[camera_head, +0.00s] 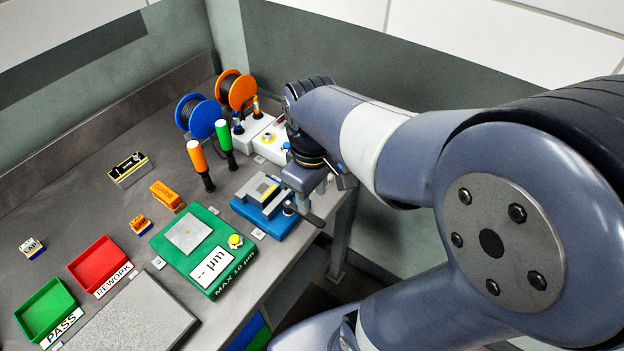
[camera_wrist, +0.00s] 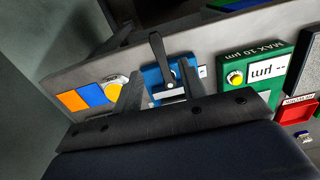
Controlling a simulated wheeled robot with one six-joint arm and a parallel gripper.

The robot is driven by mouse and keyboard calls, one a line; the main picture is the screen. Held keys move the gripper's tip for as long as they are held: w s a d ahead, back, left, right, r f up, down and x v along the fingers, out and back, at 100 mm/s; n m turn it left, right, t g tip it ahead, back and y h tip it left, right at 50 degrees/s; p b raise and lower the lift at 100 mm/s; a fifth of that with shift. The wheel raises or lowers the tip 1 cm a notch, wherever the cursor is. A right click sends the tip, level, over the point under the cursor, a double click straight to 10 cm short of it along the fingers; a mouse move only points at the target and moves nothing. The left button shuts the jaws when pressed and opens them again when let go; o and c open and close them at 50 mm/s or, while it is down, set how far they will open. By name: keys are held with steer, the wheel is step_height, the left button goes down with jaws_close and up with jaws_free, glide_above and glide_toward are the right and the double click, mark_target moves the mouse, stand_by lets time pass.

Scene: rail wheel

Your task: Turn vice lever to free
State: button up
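The blue vice (camera_head: 262,217) sits near the table's front edge with a grey block in its jaws. Its dark lever (camera_head: 309,217) sticks out toward the table's edge. In the wrist view, the lever (camera_wrist: 158,50) stands out from the vice (camera_wrist: 152,78) between the two finger lines. My gripper (camera_head: 320,182) is just above and beside the vice, on its lever side. In the wrist view, my gripper (camera_wrist: 160,92) is open, with one finger on each side and a gap between. I cannot tell whether either finger touches the lever.
A green gauge (camera_head: 205,250) lies left of the vice. Green (camera_head: 225,137) and orange (camera_head: 200,165) handled tools stand behind it, near a white box with a yellow button (camera_head: 267,138). Red (camera_head: 98,263) and green (camera_head: 47,308) trays lie at left. Free room lies beyond the table edge.

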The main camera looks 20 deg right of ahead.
mark_target(313, 217)
steer(key=shift+r, duration=2.15)
steer(key=shift+f, duration=0.1)
step_height(313, 217, down, 11)
steer(key=shift+r, duration=0.15)
steer(key=shift+r, duration=0.1)
step_height(313, 217, up, 11)
step_height(313, 217, down, 11)
steer(key=shift+r, duration=0.1)
steer(key=shift+w+d+f, duration=0.1)
steer(key=shift+f, duration=0.1)
steer(key=shift+w+d+n, duration=0.25)
steer(key=shift+d+n, duration=0.05)
steer(key=shift+n, duration=0.5)
